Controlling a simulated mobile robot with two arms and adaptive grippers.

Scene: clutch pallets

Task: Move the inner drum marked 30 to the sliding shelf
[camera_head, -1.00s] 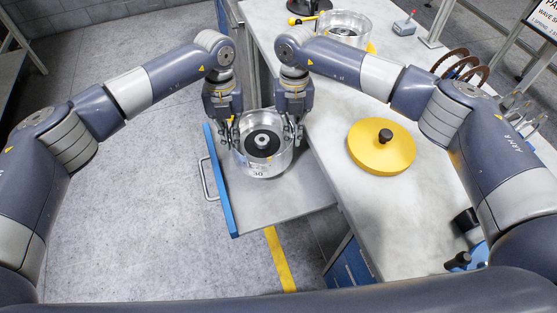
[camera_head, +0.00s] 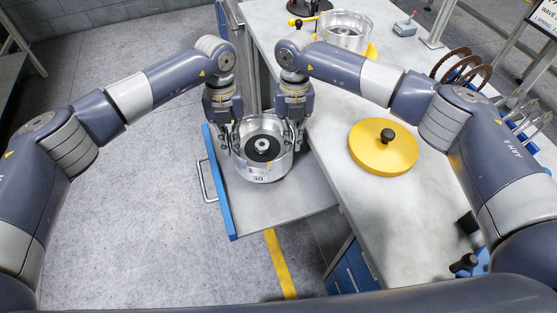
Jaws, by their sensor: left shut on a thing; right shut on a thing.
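The inner drum marked 30 (camera_head: 262,174) is a silver open cylinder with a dark ring and hub inside. It is upright, at the sliding shelf (camera_head: 285,204), a grey pulled-out surface with a blue front edge. I cannot tell whether the drum's base touches the shelf. My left gripper (camera_head: 234,143) is shut on the drum's left rim. My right gripper (camera_head: 294,138) is shut on its right rim. The fingertips are partly hidden by the grippers and the rim.
A yellow disc with a black knob (camera_head: 383,147) lies on the workbench (camera_head: 400,235) to the right. Another silver drum (camera_head: 344,33) stands at the back. Brown curved pieces (camera_head: 462,68) stand in a rack at right. Floor is clear left of the shelf.

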